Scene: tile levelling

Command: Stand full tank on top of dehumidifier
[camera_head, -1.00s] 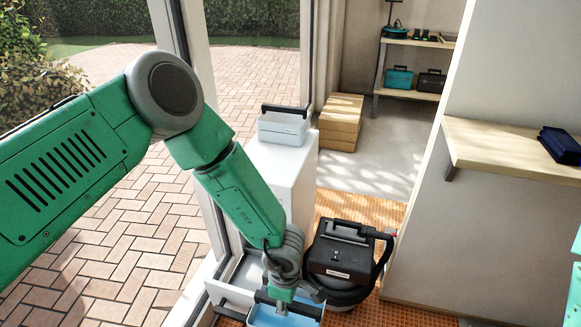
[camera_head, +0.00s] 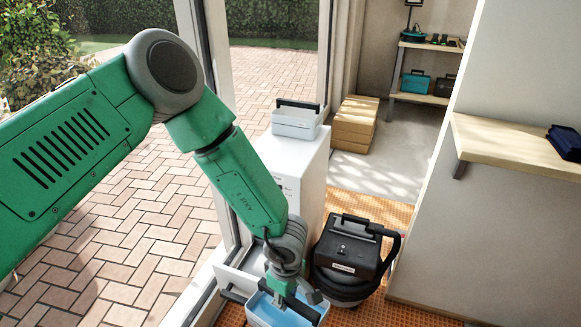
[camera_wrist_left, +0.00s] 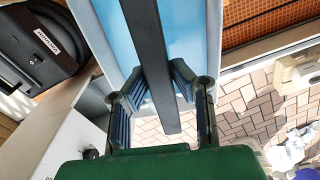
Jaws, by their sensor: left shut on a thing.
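The tank of blue water (camera_head: 263,313) is a pale, open box at the bottom of the head view. My left gripper (camera_head: 287,296) is shut on its dark handle bar. In the left wrist view, the fingers (camera_wrist_left: 155,88) close around this handle (camera_wrist_left: 148,50), with blue water (camera_wrist_left: 118,38) below. The white dehumidifier (camera_head: 298,180) stands behind my left forearm, which hides part of its side. A second pale tank (camera_head: 297,124) with a raised black handle sits on its top. My right gripper is not in view.
A black vacuum (camera_head: 349,254) with a hose stands right of the dehumidifier, close to the held tank. A wooden wall shelf (camera_head: 510,143) is at the right. Cardboard boxes (camera_head: 354,124) lie at the back. The glass door frame (camera_head: 207,100) runs along the left.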

